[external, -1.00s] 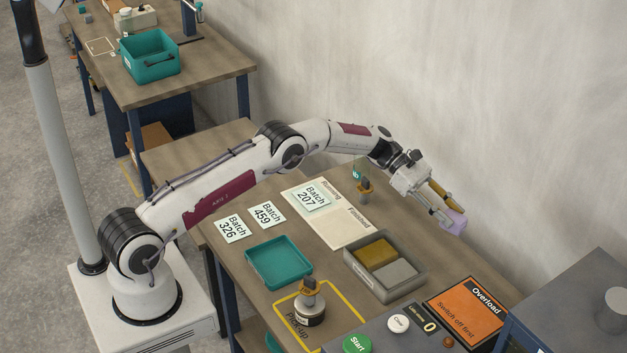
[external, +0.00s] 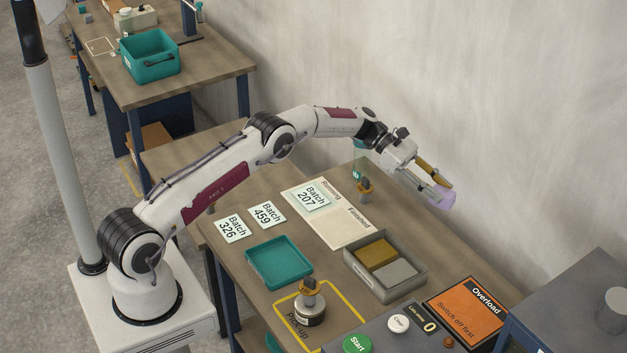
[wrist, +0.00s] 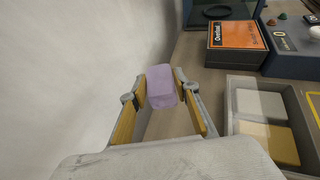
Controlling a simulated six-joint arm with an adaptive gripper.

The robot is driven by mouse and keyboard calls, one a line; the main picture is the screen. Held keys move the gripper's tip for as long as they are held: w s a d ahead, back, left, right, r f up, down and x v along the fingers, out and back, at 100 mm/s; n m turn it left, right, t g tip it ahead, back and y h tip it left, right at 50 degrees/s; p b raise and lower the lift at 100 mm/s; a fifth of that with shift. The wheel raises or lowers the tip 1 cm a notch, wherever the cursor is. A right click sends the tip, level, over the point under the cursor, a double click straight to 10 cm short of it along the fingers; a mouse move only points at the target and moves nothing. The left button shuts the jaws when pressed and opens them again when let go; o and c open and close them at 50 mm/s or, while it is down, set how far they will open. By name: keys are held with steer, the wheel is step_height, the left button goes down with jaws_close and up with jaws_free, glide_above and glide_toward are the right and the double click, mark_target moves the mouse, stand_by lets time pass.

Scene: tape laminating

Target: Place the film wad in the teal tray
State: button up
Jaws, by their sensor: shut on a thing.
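The film wad (external: 440,198) is a pale purple block held in the air above the far right part of the bench. My gripper (external: 440,192) is shut on it, and the wad also shows between the two fingertips in the wrist view (wrist: 162,86). The teal tray (external: 279,263) lies flat and empty on the bench, to the left of and nearer than my gripper. The wad is well apart from the tray.
A grey two-part box (external: 385,266) holds a yellow and a grey block beside the tray. A weight-like object (external: 309,303) stands inside a yellow outline. A small post (external: 365,190) and batch cards (external: 267,214) lie behind. An orange Overload sign (external: 468,310) is at front right.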

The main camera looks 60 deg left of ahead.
steer(key=s+a+r+n+t, duration=0.1)
steer(key=s+a, duration=0.2)
steer(key=a, duration=0.4)
steer(key=s+a+r+n+t+y, duration=0.1)
steer(key=s+a, duration=0.1)
steer(key=a, duration=0.4)
steer(key=s+a+r+n+t, duration=0.1)
steer(key=s+a, duration=0.2)
steer(key=a, duration=0.4)
steer(key=s+a+f, duration=0.1)
steer(key=s+a, duration=0.5)
steer(key=s, duration=0.7)
steer(key=s+d+f+m+g, duration=0.1)
steer(key=s+d, duration=0.3)
steer(key=s, duration=0.5)
steer(key=s+d+m+g, duration=0.1)
steer(key=s+d, duration=0.3)
steer(key=s, duration=0.4)
steer(key=shift+s+d+f+m+g+h, duration=0.25)
steer(key=shift+s+f+m+g+h, duration=0.1)
steer(key=shift+f+m+g+h, duration=0.05)
steer(key=shift+f, duration=0.15)
steer(key=shift+f, duration=3)
